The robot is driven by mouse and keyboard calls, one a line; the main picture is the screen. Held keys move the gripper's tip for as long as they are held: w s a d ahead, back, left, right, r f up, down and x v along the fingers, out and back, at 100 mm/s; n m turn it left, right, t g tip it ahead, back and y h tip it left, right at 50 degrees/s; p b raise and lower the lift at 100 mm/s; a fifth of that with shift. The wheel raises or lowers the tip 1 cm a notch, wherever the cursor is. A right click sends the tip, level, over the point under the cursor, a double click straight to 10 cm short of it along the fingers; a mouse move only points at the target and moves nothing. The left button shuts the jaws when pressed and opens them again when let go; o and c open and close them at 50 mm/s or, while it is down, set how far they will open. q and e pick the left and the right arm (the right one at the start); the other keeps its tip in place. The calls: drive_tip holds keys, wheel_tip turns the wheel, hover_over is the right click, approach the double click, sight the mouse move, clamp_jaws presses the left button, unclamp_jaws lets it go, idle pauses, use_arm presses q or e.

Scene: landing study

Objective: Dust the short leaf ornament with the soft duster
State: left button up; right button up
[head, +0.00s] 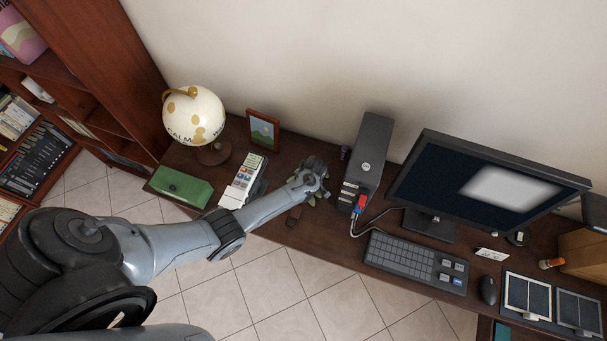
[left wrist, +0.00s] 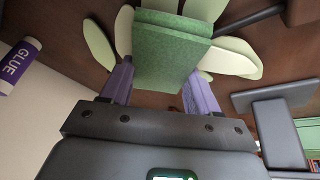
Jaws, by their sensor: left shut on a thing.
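A green felt-like block, which I take to be the soft duster (left wrist: 172,48), is held between the fingers of my left gripper (left wrist: 160,75) in the left wrist view. Pale green leaves of the leaf ornament (left wrist: 237,62) spread out behind and to both sides of the duster. The duster hides the ornament's middle, and I cannot tell whether they touch. In the head view my left gripper (head: 312,182) is low over the desk, left of the computer tower, and covers most of the ornament. My right gripper is not in view.
A glue stick (left wrist: 18,65) lies at the left of the wrist view.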

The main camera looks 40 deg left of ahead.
use_arm(q)
drive_tip(key=shift+w+d, duration=0.25)
drive_tip(key=shift+d, duration=0.7)
drive_tip(key=shift+r, duration=0.1)
drive_tip(key=shift+r+p, duration=0.25)
drive_tip(key=shift+p, duration=0.1)
drive_tip(key=r+p, duration=0.6)
drive_tip(key=shift+w+a+r, duration=0.1)
drive_tip(key=shift+w+r, duration=0.1)
